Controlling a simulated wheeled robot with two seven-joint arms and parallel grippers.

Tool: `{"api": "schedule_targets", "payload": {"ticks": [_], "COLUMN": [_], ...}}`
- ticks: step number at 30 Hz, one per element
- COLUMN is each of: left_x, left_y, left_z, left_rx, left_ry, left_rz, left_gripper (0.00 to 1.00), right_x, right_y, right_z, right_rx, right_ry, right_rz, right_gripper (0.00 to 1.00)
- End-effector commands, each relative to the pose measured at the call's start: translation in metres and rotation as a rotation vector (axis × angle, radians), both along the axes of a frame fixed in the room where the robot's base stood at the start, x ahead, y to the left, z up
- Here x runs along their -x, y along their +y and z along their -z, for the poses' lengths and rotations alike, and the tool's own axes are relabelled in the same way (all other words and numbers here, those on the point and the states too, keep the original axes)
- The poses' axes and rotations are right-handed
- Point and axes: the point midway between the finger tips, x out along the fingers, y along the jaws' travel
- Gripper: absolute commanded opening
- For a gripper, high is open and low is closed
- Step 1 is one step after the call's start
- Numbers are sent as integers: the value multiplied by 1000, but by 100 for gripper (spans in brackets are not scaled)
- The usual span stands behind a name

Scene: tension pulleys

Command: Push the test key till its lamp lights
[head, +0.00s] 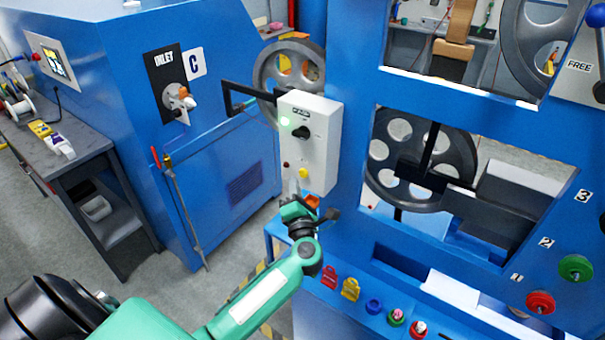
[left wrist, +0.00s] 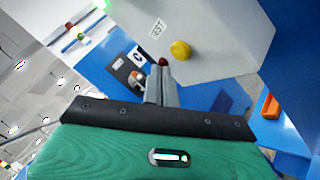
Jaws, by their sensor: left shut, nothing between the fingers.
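A white control box (head: 310,145) on the blue machine carries a yellow button (head: 304,173), with a small dark red lamp (head: 286,164) to its left that looks unlit. In the left wrist view the yellow button (left wrist: 180,50) sits next to a TEST label (left wrist: 157,29). Contact cannot be told. My right gripper is not in view.
A lit green lamp (head: 285,121) and a black knob (head: 301,132) are higher on the box. A blue ledge (head: 330,300) below holds small coloured parts. A spoked pulley (head: 420,160) shows in the opening at right. An orange piece (left wrist: 270,105) is at right in the wrist view.

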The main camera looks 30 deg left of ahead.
Motion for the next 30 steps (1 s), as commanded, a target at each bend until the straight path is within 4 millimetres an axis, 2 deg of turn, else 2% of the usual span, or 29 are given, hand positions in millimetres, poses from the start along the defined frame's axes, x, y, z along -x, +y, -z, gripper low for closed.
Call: {"api": "schedule_targets", "payload": {"ticks": [12, 30], "left_x": [38, 41], "left_y": [3, 3], "left_z": [-1, 0], "left_rx": [0, 0], "left_ry": [2, 0], "left_rz": [-1, 0], "left_gripper": [0, 0], "right_x": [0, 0], "right_y": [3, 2], "right_z": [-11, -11], "right_rx": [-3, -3], "right_ry": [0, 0], "right_rz": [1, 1], "right_gripper": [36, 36]}}
